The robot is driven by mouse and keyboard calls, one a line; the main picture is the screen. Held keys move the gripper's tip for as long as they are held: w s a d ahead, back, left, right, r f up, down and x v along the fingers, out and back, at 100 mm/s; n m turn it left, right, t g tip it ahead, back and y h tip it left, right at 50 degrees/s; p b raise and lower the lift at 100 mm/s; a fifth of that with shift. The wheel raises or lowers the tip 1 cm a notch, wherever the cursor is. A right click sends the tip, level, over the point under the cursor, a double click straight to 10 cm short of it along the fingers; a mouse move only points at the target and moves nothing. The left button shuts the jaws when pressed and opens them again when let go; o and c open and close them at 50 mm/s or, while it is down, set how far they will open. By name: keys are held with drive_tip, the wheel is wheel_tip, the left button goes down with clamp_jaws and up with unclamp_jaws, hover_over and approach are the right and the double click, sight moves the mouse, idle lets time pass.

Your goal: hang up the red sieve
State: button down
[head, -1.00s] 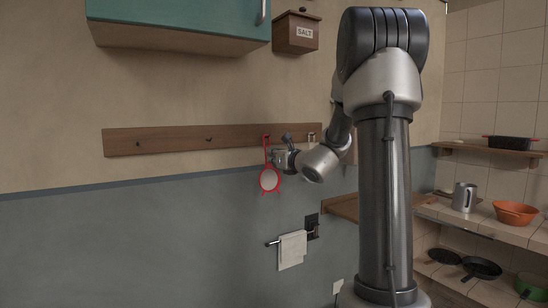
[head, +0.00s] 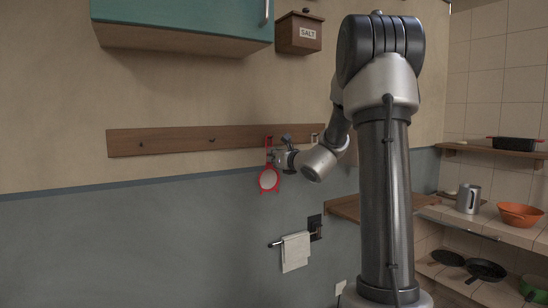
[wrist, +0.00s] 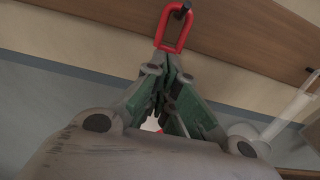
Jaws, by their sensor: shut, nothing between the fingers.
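The red sieve (head: 268,180) hangs against the wall from the wooden peg rail (head: 180,138), its round mesh bowl downward. In the wrist view its red handle loop (wrist: 162,42) is around a dark peg (wrist: 181,9). My gripper (head: 275,157) is beside the handle, just above the bowl. In the wrist view my gripper (wrist: 172,66) is shut, with its fingertips just below the loop and nothing held. The fingers hide most of the handle and bowl there.
Bare pegs (head: 212,140) are on the rail's left part. A pale thing (wrist: 292,112) hangs to the right of my gripper in the wrist view. A towel (head: 295,252) hangs on a bar below. A teal cabinet (head: 180,20) and salt box (head: 299,34) are above.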

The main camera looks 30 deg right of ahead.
drive_tip(key=shift+w, duration=0.8)
drive_tip(key=shift+s, duration=1.6)
idle(2.2)
drive_tip(key=shift+s+d, duration=0.1)
drive_tip(key=shift+s, duration=2.3)
drive_tip(key=s+a+f+n+g+y, duration=0.3)
drive_tip(key=s+a+f+n+g, duration=0.3)
drive_tip(key=s+n, duration=0.4)
drive_tip(key=s+a+f+n+g+y, duration=0.2)
drive_tip(key=s+a+f+n+g, duration=0.3)
drive_tip(key=s+f+n, duration=0.4)
drive_tip(key=s+r+n+g+h, duration=0.1)
drive_tip(key=s+r+n+h, duration=0.1)
drive_tip(key=s+n, duration=0.6)
drive_tip(key=s+r+n+g+h, duration=0.1)
drive_tip(key=s+r+n+h, duration=0.1)
drive_tip(key=s+n, duration=0.6)
drive_tip(key=shift+d+r+n+h, duration=0.15)
drive_tip(key=shift+d+n+h, duration=0.2)
drive_tip(key=shift+h, duration=0.45)
